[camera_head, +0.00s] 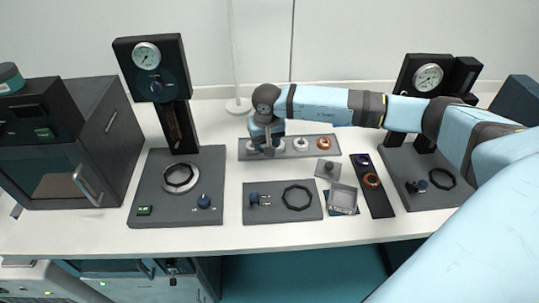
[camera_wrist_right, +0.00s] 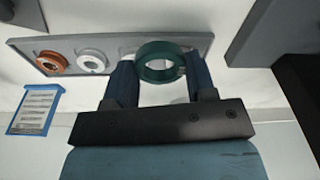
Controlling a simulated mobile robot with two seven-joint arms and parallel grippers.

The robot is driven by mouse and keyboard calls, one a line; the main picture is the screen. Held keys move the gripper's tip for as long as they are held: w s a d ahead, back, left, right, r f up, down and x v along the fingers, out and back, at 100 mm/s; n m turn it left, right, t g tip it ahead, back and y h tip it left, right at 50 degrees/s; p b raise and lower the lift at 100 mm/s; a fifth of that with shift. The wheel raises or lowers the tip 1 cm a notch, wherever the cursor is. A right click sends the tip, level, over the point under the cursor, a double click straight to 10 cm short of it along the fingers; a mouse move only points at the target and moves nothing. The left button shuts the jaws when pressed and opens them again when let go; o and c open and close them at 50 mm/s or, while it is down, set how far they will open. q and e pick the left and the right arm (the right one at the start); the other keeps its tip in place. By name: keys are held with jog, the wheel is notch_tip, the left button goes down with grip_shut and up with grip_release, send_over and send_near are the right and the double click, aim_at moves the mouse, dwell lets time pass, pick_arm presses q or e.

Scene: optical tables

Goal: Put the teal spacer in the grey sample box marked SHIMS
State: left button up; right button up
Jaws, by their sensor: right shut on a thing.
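The teal spacer (camera_wrist_right: 154,74) is a thick ring between the two fingers of my right gripper (camera_wrist_right: 161,80) in the right wrist view. The gripper is shut on it. In the head view my right gripper (camera_head: 264,147) points down at the left part of the long grey tray (camera_head: 245,156), and it hides the spacer. I cannot tell whether the spacer is clear of the tray. An open grey box (camera_head: 343,211) stands in front and to the right; no SHIMS marking is readable. My left gripper is not in view.
A white ring (camera_head: 301,144) and an orange ring (camera_head: 323,144) sit in the tray. A small grey square piece with a knob (camera_head: 327,172) lies behind the box. A dark strip (camera_head: 380,206) with rings is right of it. Gauge stands (camera_head: 165,210) flank the table.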

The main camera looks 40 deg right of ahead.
aim_at(266, 168)
notch_tip(266, 168, down, 9)
jog(key=shift+p, duration=0.35)
jog(key=shift+f, duration=0.15)
jog(key=o, duration=1)
jog(key=shift+c, duration=0.2)
